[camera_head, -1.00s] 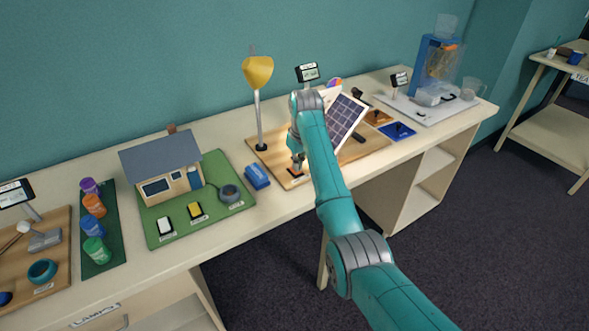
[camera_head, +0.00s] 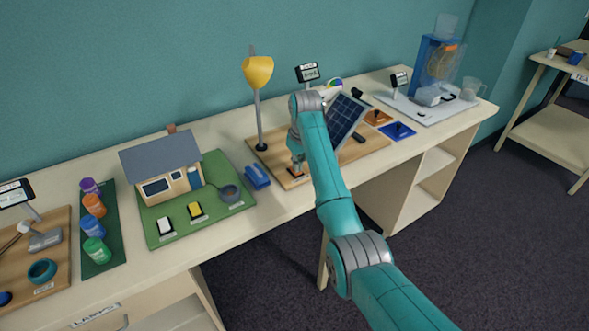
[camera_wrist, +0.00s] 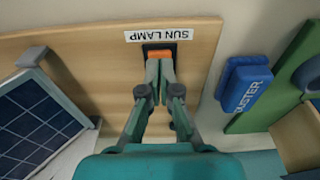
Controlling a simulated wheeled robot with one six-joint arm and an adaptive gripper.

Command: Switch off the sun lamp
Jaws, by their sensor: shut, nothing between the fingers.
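The sun lamp (camera_head: 258,72) has a yellow shade on a grey stem. It stands on the wooden board (camera_head: 268,160); no glow shows from it now. Its orange rocker switch (camera_wrist: 160,54) sits in a dark frame beside the SUN LAMP label (camera_wrist: 159,35) in the wrist view. My gripper (camera_wrist: 160,64) is shut and empty. Its fingertips are at the switch, seemingly touching it and covering part of it. In the head view my gripper (camera_head: 297,168) points down at the board's front edge. I cannot tell which way the rocker is tilted.
A tilted solar panel (camera_head: 346,120) stands on the board, beside my arm. A blue duster (camera_head: 257,177) lies just left of the board, near my gripper. The model house (camera_head: 160,180) on its green base is further left. A small display (camera_head: 307,73) stands behind.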

